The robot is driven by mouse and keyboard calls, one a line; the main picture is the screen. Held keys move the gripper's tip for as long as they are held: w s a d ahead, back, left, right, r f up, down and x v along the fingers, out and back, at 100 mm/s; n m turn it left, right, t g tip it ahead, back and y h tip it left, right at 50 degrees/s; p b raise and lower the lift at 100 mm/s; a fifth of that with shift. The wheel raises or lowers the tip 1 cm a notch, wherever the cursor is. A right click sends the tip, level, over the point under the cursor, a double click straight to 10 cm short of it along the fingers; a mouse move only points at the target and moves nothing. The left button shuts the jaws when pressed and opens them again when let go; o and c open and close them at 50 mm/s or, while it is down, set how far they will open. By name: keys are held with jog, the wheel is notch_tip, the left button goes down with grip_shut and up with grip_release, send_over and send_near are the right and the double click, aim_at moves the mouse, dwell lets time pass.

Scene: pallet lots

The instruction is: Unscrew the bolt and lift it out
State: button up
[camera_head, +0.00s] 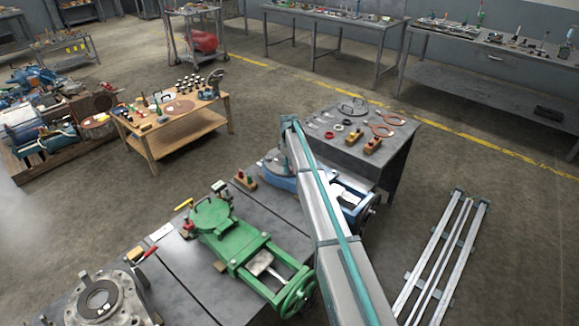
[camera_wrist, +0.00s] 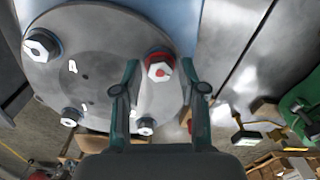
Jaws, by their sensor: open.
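In the wrist view, a round grey flange (camera_wrist: 105,50) carries several bolts with pale hex heads. One bolt (camera_wrist: 160,66) has a red ring and red marking around its head, near the flange's right edge. My gripper (camera_wrist: 161,68) is open and empty, with one finger on each side of this bolt in the picture. Whether the fingers touch it or are at its height I cannot tell. In the head view, the blue valve body (camera_head: 278,180) is partly hidden behind my arm, and the bolt and gripper cannot be made out.
A green valve (camera_head: 240,245) with a handwheel stands on the same bench, left of my arm. A grey table (camera_head: 390,148) with rings and small parts is behind. Metal rails (camera_head: 440,250) lie on the floor at right. Other bolt heads (camera_wrist: 40,46) surround the flange.

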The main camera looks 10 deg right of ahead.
jog(key=m, duration=0.7)
jog(key=shift+m, duration=0.3)
jog(key=m, duration=0.3)
jog(key=shift+m, duration=0.4)
jog(key=m, duration=0.4)
jog(key=shift+m, duration=0.4)
jog(key=shift+c, duration=0.4)
grip_shut()
jog(key=shift+d, duration=0.1)
